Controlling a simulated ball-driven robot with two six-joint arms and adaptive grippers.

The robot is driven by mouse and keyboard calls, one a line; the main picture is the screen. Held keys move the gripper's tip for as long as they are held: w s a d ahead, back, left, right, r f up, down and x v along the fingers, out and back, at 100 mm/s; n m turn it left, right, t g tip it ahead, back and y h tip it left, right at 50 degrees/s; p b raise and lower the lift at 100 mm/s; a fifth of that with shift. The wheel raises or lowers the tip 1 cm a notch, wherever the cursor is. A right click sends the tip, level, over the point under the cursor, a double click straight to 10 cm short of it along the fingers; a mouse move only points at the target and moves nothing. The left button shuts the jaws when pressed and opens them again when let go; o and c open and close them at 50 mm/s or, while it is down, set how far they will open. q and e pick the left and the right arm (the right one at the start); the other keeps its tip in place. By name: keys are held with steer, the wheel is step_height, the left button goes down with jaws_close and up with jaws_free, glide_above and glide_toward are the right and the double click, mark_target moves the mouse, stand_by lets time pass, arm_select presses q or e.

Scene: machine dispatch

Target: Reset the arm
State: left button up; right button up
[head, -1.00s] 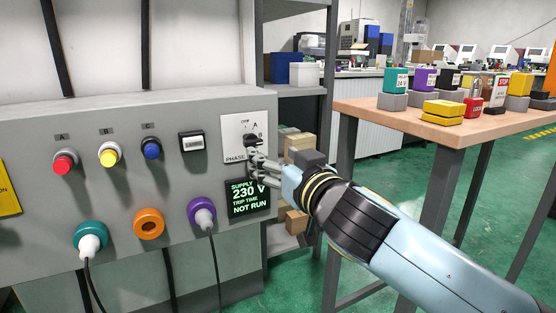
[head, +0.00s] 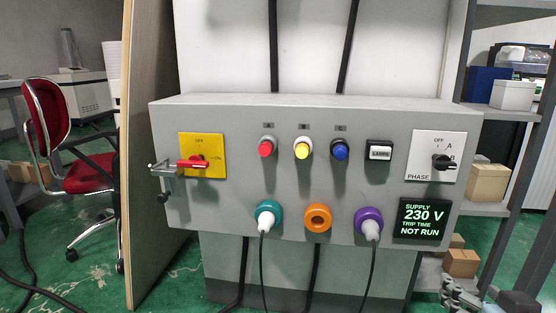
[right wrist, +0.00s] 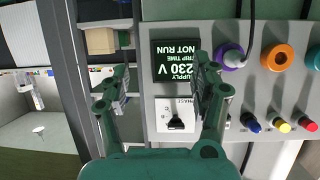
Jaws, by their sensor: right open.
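My right gripper (head: 460,295) shows only in part at the bottom right corner of the head view, below and to the right of the panel. In the right wrist view my right gripper (right wrist: 160,85) is open and nothing is between its fingers. The grey panel (head: 300,118) faces it. The phase selector's black knob (head: 443,162) sits on a white plate, apart from the gripper; it also shows in the right wrist view (right wrist: 176,122). The dark display (head: 422,217) reads supply 230 V, trip time not run. My left gripper is not in view.
The panel carries a red lever (head: 193,163) on a yellow plate, red, yellow and blue buttons, and teal, orange (head: 317,217) and purple sockets. White plugs with cables sit in the teal and purple ones. Shelves (head: 500,110) with boxes stand right, a red chair (head: 88,165) left.

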steer(key=s+f+g, duration=0.3)
steer(key=s+f, duration=0.3)
steer(key=f, duration=0.4)
steer(key=s+f+g, duration=0.3)
steer(key=s+f, duration=0.4)
steer(key=f, duration=0.2)
steer(key=s+a+f+n+g+y, duration=0.1)
steer(key=s+a+f+n+g, duration=0.15)
steer(key=s+f, duration=0.6)
steer(key=s+a+f+n+g+y, duration=0.15)
steer(key=s+f+g, duration=0.3)
steer(key=s, duration=0.65)
arm_select(q)
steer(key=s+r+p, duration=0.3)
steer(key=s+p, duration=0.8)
steer(key=p, duration=0.2)
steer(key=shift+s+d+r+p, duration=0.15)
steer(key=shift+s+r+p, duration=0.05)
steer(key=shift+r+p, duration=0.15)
arm_select(e)
steer(key=s+r, duration=0.3)
steer(key=s, duration=0.8)
steer(key=shift+s+d, duration=0.25)
steer(key=shift+r+y, duration=0.15)
steer(key=shift+y, duration=0.1)
